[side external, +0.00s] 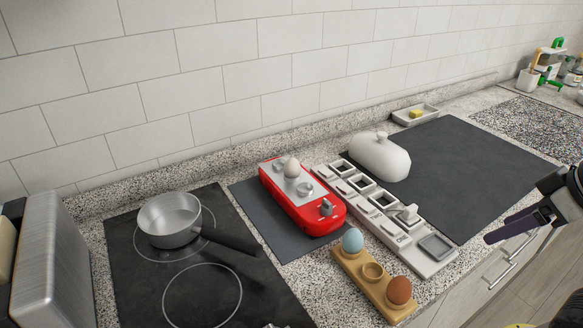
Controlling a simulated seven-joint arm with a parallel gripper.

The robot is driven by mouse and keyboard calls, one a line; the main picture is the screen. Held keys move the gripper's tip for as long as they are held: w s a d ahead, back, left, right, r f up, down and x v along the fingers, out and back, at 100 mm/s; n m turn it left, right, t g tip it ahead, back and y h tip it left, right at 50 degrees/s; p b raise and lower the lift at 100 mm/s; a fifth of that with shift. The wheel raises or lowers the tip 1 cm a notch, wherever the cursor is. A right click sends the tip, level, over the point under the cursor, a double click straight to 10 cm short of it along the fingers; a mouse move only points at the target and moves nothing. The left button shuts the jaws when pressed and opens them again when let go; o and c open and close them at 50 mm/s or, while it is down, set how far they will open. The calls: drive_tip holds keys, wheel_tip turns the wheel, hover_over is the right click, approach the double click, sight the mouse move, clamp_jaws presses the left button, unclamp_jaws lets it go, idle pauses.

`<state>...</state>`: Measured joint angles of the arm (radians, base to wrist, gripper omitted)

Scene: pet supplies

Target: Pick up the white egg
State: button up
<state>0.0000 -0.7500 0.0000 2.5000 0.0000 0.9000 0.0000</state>
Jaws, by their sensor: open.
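The white egg (292,167) sits upright on the grey top plate of a red device (308,210), toward its far end. A wooden egg holder (371,286) stands at the front with a pale blue egg (352,240) at one end and a brown egg (399,289) at the other; its middle cup is empty. My gripper (497,236) is at the right edge, over the counter's front edge and far from the white egg. Its dark fingers are open and hold nothing visible; they overlap in this view, so the gap between them is hidden.
A pot (171,221) stands on the black hob at left. A long white slotted strip (385,215) runs between the red device and a dark mat (450,165). A white lidded dish (379,156) stands behind the strip. The right part of the mat is clear.

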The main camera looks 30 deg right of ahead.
idle(0.4)
drive_tip(key=shift+o, duration=1.4)
